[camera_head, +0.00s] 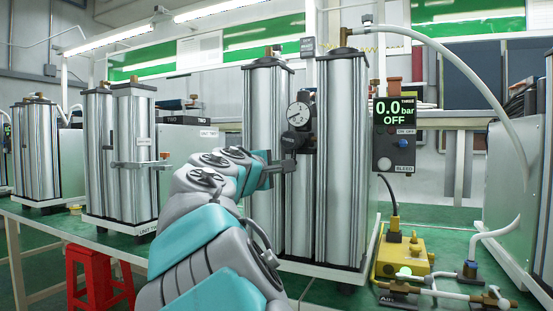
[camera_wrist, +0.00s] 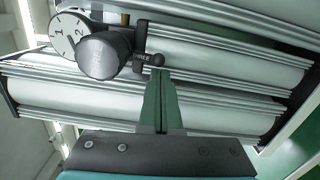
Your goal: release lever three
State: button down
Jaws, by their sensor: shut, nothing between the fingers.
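The twin silver columns (camera_head: 335,170) of the middle unit carry a round gauge (camera_head: 298,113) with a black knob below it. In the wrist view the gauge (camera_wrist: 68,35) sits beside the large black knob (camera_wrist: 103,55). In the head view my gripper (camera_head: 288,165) is in front of the columns, below the knob.
A yellow box (camera_head: 403,256) and hoses stand at lower right. Other column units (camera_head: 135,150) stand left. A red stool (camera_head: 97,278) is below the bench.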

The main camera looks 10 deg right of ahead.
jog(key=shift+s+d+f, duration=0.2)
jog(key=shift+s+d, duration=0.55)
jog(key=shift+d, duration=0.3)
jog(key=a+f, duration=0.1)
jog(key=w+a+f, duration=0.1)
jog(key=a, duration=0.1)
jog(key=shift+w+f+b, duration=0.15)
jog(key=shift+b, duration=0.2)
jog(key=v, duration=1)
jog(key=shift+b, duration=0.4)
